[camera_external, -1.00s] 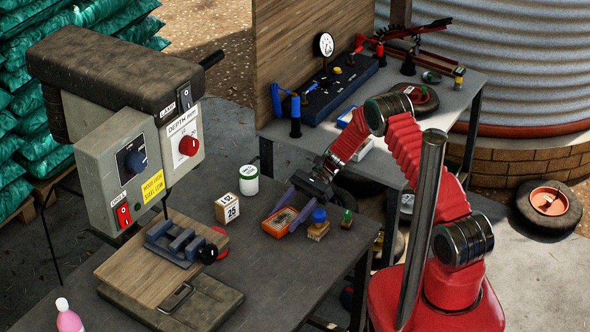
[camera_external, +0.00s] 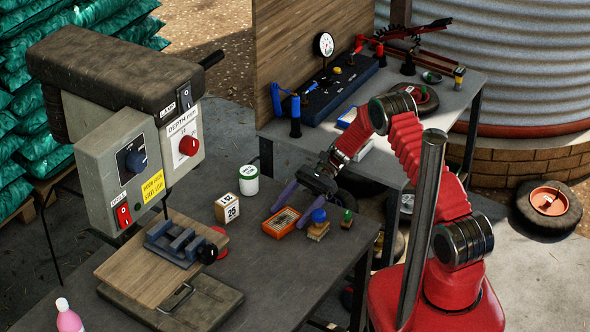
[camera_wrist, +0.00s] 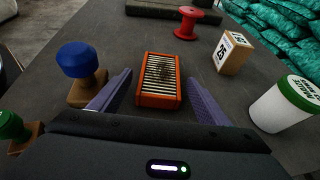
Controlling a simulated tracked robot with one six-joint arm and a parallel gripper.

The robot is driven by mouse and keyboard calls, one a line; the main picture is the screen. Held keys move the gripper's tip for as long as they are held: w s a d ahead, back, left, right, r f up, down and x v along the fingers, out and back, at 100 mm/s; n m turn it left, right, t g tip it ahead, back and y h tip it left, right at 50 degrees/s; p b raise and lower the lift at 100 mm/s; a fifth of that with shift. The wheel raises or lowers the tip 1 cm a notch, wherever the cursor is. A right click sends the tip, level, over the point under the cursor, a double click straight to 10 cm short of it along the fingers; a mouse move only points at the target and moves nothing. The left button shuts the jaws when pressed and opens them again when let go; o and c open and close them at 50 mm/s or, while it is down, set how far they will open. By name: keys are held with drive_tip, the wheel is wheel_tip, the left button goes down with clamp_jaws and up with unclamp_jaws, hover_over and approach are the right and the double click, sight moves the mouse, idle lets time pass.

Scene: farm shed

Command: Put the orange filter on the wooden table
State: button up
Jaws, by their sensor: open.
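The orange filter (camera_external: 282,222) is a small orange-framed block with pale pleats and a dirty patch. It lies on the dark workbench, and in the wrist view it (camera_wrist: 158,98) is ahead of my gripper and centred. My gripper (camera_external: 294,203) is open; in the wrist view its purple fingers (camera_wrist: 160,84) stand left and right of the filter, with a gap on both sides. The wooden table (camera_external: 140,262) is the plank-topped plate under the grey drill-press head, on the left of the bench, with a blue-grey vice (camera_external: 175,243) on it.
A blue-knobbed stamp (camera_wrist: 82,75) stands close to the left finger, with a green-knobbed stamp (camera_wrist: 14,130) beyond it. A numbered wooden block (camera_external: 227,208), a white jar with a green lid (camera_external: 249,181) and a red spool (camera_wrist: 185,22) stand nearby. The drill-press head (camera_external: 125,150) overhangs the wooden table.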

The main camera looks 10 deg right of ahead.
drive_tip(key=v, duration=0.4)
drive_tip(key=shift+w+d+r, duration=0.15)
drive_tip(key=shift+w+d, duration=0.1)
wheel_tip(320, 180, up, 8)
drive_tip(key=shift+d+r, duration=0.1)
idle(0.6)
drive_tip(key=s+d+r+n+t+h, duration=0.35)
drive_tip(key=d+r, duration=0.25)
drive_tip(key=r, duration=0.2)
drive_tip(key=s+d+r+n+t+h, duration=0.2)
drive_tip(key=s+d+r, duration=0.3)
drive_tip(key=d+r, duration=0.3)
drive_tip(key=s+d+r+n+t+h, duration=0.2)
drive_tip(key=s+d+r+t, duration=0.1)
drive_tip(key=s+d, duration=0.4)
drive_tip(key=s+d+r+n+t+h, duration=0.3)
drive_tip(key=s+d+r+t, duration=0.1)
drive_tip(key=s+d, duration=0.3)
drive_tip(key=shift+s+t, duration=0.55)
drive_tip(key=shift+s, duration=0.35)
